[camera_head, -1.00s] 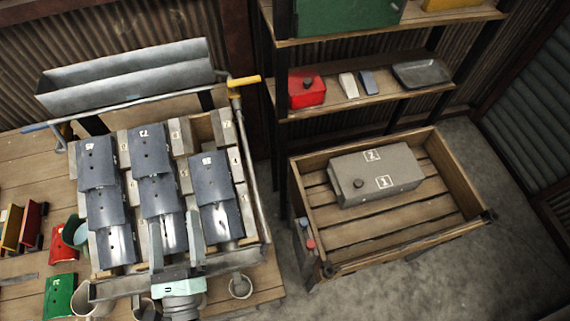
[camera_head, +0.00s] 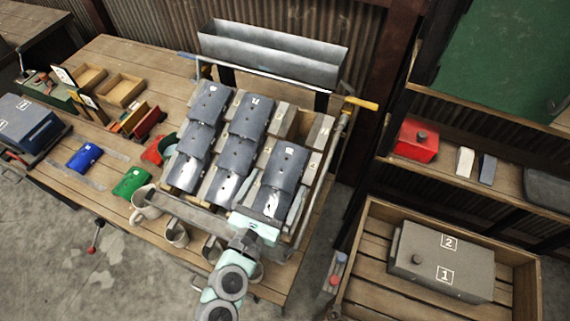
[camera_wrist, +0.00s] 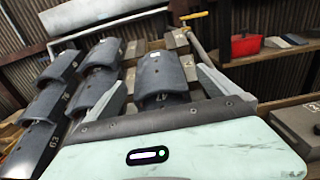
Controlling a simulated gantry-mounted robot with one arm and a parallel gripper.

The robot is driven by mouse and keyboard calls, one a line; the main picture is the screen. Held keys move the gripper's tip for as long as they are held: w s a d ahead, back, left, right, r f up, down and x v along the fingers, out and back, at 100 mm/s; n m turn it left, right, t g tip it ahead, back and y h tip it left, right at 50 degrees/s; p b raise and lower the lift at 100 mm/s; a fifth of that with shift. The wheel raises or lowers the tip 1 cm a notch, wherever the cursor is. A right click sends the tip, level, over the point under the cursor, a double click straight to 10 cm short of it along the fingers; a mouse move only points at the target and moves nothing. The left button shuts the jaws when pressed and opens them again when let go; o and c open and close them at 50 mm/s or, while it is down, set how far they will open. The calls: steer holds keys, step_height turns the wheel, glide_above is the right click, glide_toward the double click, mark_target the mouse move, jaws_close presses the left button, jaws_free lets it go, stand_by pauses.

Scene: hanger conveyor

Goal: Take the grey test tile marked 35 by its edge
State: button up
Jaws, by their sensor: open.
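Grey curved tiles overlap in three columns on a slanted rack. The right column's upper tile (camera_head: 284,163) bears a small white label too blurred to read, so I cannot confirm which tile is 35. The middle column's top tile (camera_head: 250,115) and the left column's top tile (camera_head: 211,101) also carry small marks. My gripper (camera_head: 272,196) is open at the lower end of the right column. In the wrist view its two fingers (camera_wrist: 160,78) stand to either side of the right column's tile (camera_wrist: 161,66). I cannot tell whether they touch it.
A metal trough (camera_head: 272,58) stands behind the rack. A yellow-handled bar (camera_head: 360,103) runs along its right side. Mugs (camera_head: 148,201) stand in front. A wooden crate holding a grey box (camera_head: 440,260) is at right.

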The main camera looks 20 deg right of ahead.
mark_target(280, 174)
steer(key=x, duration=0.4)
steer(key=shift+w+a, duration=0.1)
steer(key=shift+w, duration=0.1)
steer(key=shift+w+d, duration=0.45)
steer(key=shift+d, duration=0.05)
steer(key=shift+c, duration=0.3)
steer(key=c, duration=1.5)
